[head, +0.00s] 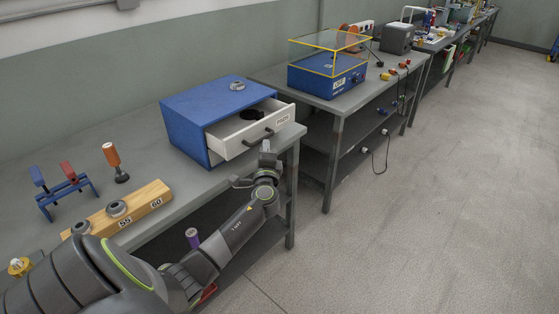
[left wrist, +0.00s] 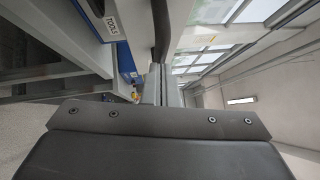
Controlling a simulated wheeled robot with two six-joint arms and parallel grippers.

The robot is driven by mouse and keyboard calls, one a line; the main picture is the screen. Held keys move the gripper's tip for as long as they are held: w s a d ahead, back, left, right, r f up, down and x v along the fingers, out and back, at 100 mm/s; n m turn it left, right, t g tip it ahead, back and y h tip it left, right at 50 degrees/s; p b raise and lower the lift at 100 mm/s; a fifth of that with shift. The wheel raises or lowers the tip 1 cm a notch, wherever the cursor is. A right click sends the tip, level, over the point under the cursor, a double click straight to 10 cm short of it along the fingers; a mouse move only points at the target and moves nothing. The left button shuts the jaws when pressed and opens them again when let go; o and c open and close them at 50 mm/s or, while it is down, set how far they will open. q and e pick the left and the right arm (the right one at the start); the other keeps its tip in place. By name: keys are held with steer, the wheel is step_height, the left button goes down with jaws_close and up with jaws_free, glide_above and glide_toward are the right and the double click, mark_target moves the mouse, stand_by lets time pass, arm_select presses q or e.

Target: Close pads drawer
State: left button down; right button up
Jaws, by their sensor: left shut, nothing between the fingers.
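The pads drawer (head: 238,139) is a white drawer with a dark bar handle (head: 258,136) and a label at the right of its front. It stands pulled out of the blue cabinet (head: 190,120), and a dark round item (head: 252,115) shows inside. My left gripper (head: 266,147) is shut and empty, just in front of the drawer front near the handle. I cannot tell whether it touches. The left wrist view shows its closed fingers (left wrist: 161,85) pointing away, with a labelled box front at upper left. My right gripper is not in view.
A grey metal part (head: 237,86) lies on the cabinet. On the bench to the left are a wooden block (head: 152,197) with grey rings, an orange-handled tool (head: 113,160) and a blue stand (head: 68,190). A second bench holds a blue machine (head: 325,82). The floor at right is clear.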

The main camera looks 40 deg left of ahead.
arm_select(q)
steer(key=a+b, duration=0.1)
steer(key=a, duration=0.2)
steer(key=a+b, duration=0.1)
steer(key=a, duration=0.2)
steer(key=a+b, duration=0.1)
steer(key=a, duration=0.2)
steer(key=shift+w+a+f+b, duration=0.15)
steer(key=shift+w+a+b, duration=0.05)
steer(key=shift+w+b, duration=0.15)
steer(key=shift+a, duration=0.4)
steer(key=shift+r, duration=0.35)
steer(key=shift+w, duration=0.1)
